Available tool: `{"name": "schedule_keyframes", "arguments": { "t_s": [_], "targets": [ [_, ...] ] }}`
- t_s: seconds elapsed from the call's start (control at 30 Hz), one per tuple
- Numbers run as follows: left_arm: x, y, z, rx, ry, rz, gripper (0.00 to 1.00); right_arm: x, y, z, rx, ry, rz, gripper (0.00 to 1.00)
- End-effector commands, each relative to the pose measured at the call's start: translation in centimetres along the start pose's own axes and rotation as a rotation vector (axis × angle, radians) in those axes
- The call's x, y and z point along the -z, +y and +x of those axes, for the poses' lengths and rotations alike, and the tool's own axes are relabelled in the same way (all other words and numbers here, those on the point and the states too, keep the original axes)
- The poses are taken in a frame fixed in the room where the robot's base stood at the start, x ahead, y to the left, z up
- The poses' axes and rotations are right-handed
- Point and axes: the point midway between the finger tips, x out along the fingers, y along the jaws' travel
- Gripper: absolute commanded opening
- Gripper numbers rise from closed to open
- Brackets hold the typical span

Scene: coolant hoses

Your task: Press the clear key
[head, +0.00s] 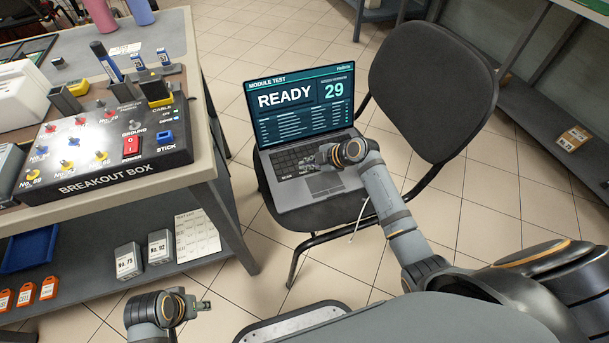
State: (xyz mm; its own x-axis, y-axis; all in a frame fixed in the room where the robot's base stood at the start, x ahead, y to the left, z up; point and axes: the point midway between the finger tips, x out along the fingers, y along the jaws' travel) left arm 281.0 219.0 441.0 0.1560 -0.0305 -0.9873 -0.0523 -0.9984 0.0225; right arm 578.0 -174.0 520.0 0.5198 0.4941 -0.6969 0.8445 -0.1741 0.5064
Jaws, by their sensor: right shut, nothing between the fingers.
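An open laptop (325,199) sits on the seat of a black chair. Its screen (300,104) reads "MODULE TEST", "READY" and "29". The dark keyboard (283,163) is partly covered by my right gripper (309,167), so I cannot make out a clear key. My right gripper is shut and empty, with its fingertips low over the right part of the keyboard. I cannot tell whether they touch a key. My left gripper (206,305) hangs at the bottom left, away from the laptop. Its fingers are too small to read.
A workbench on the left holds a breakout box (100,150) with switches and coloured sockets. Its lower shelf carries grey modules (161,246), orange tags (27,294) and a blue tray (30,249). The chair's backrest (432,90) stands behind my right arm. Tiled floor is clear between bench and chair.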

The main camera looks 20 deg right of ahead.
Motion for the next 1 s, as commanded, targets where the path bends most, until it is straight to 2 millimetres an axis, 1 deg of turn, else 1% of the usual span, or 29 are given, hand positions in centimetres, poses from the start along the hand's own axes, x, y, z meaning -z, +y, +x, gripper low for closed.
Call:
{"name": "schedule_keyframes", "arguments": {
  "t_s": [0.1, 0.27, 1.0],
  "targets": [
    [0.01, 0.22, -0.23, -0.006, 0.011, 0.002, 0.4, -0.3, -0.3, 0.44, 0.0, 0.001, 0.0, 0.0],
    [0.05, 0.29, -0.49, -0.008, 0.015, 0.003, 0.4, -0.29, -0.29, 0.43, 0.0, 0.001, -0.001, 0.0],
    [0.06, 0.27, -0.45, -0.007, 0.014, 0.003, 0.4, -0.28, -0.28, 0.41, 0.0, 0.0, -0.001, 0.0]
  ]
}}
